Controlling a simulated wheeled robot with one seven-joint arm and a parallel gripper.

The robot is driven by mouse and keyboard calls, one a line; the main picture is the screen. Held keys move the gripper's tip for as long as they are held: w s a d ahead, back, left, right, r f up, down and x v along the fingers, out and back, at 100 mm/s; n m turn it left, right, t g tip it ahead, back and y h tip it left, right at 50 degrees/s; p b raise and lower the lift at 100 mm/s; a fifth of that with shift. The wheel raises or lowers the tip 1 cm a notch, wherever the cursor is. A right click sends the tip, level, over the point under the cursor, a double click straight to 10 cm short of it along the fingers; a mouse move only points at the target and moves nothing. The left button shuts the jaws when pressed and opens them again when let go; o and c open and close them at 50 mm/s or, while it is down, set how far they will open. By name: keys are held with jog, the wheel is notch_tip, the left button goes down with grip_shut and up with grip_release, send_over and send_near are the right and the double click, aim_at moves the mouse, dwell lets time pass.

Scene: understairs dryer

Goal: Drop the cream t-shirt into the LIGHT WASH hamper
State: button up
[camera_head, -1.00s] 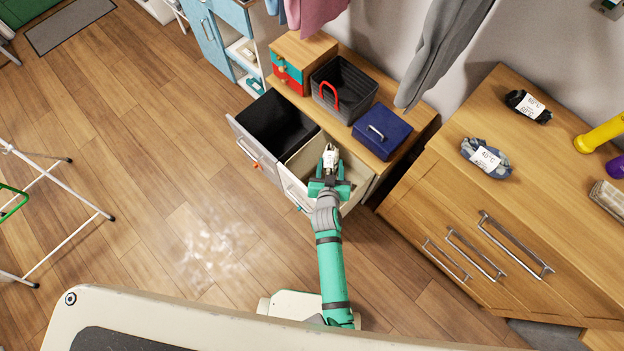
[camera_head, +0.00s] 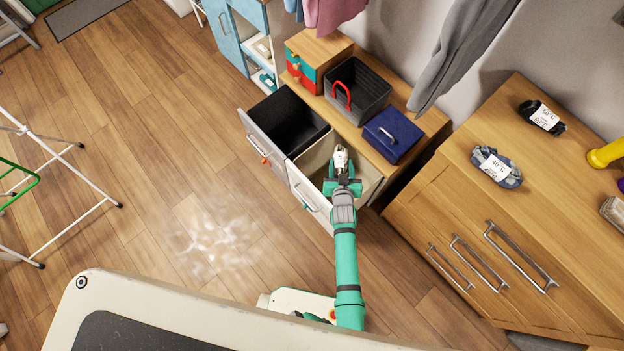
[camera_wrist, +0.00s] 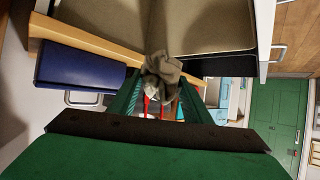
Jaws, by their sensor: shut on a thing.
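My gripper (camera_head: 342,170) is shut on the cream t-shirt (camera_head: 341,157), which is a small crumpled bundle at the fingertips. In the wrist view the bundled t-shirt (camera_wrist: 160,75) shows greyish between the fingers (camera_wrist: 158,95). The gripper and the shirt are over the pulled-out hamper with a beige lining (camera_head: 314,164), the right one of two. The beige inside of that hamper also shows in the wrist view (camera_wrist: 210,28). Its label cannot be read, and my arm hides part of its opening. The other hamper (camera_head: 283,122), on the left, has a black lining.
On the cabinet top behind the hampers stand a dark basket with a red handle (camera_head: 358,90), a navy box (camera_head: 393,135) and a small drawer box (camera_head: 317,60). A wooden dresser (camera_head: 500,210) stands right. Grey cloth (camera_head: 452,50) hangs above.

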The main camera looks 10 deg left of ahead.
jog(key=shift+f, duration=0.85)
jog(key=o, duration=1.2)
jog(key=shift+s+d+r, duration=0.2)
jog(key=shift+s+r, duration=0.05)
jog(key=shift+s, duration=0.2)
jog(key=v, duration=0.9)
jog(key=shift+s+r, duration=0.15)
jog(key=shift+s, duration=0.15)
jog(key=shift+a, duration=0.1)
